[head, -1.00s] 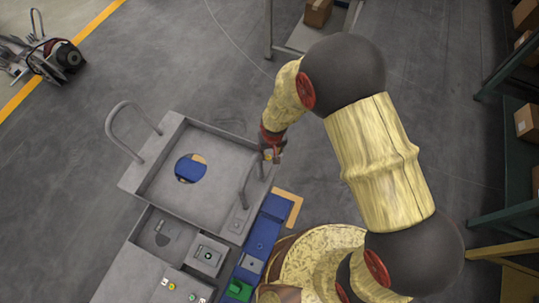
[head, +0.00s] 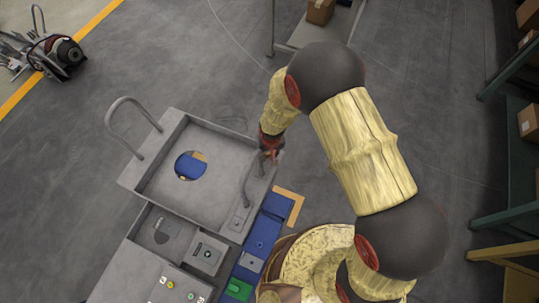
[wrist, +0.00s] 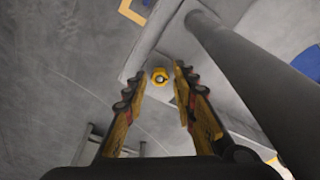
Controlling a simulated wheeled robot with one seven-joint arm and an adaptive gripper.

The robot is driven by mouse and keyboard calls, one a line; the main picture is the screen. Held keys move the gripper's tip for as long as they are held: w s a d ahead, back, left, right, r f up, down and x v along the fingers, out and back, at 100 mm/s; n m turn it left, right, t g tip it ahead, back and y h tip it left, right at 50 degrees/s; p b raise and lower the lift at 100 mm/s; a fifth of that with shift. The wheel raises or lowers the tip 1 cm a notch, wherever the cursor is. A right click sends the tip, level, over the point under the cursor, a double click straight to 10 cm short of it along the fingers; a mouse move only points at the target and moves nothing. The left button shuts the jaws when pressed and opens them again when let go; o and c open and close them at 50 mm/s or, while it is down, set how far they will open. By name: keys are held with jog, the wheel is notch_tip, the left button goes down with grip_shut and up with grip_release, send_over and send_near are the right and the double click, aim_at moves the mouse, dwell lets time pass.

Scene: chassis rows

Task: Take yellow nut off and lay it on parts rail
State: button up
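The yellow nut (wrist: 160,76) shows in the wrist view as a small ring with a pale centre, at the corner of a grey chassis plate. My gripper (wrist: 159,84) is open, with one finger on each side of the nut and gaps visible between. I cannot tell how far above the nut the fingertips are. In the head view my gripper (head: 270,150) is at the upper right corner of the grey chassis tray (head: 210,122), and the nut cannot be made out there. A blue strip (head: 266,228) along the tray's right side looks like the parts rail.
A grey bar handle (head: 247,182) rises close to my gripper and crosses the wrist view as a thick tube (wrist: 240,70). Another handle (head: 125,108) stands at the tray's left. A green block (head: 238,289) sits on the blue strip. Shelving (head: 510,150) is at the right.

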jog(key=c, duration=0.6)
grip_shut()
notch_tip(320, 180, up, 10)
jog(key=p, duration=0.2)
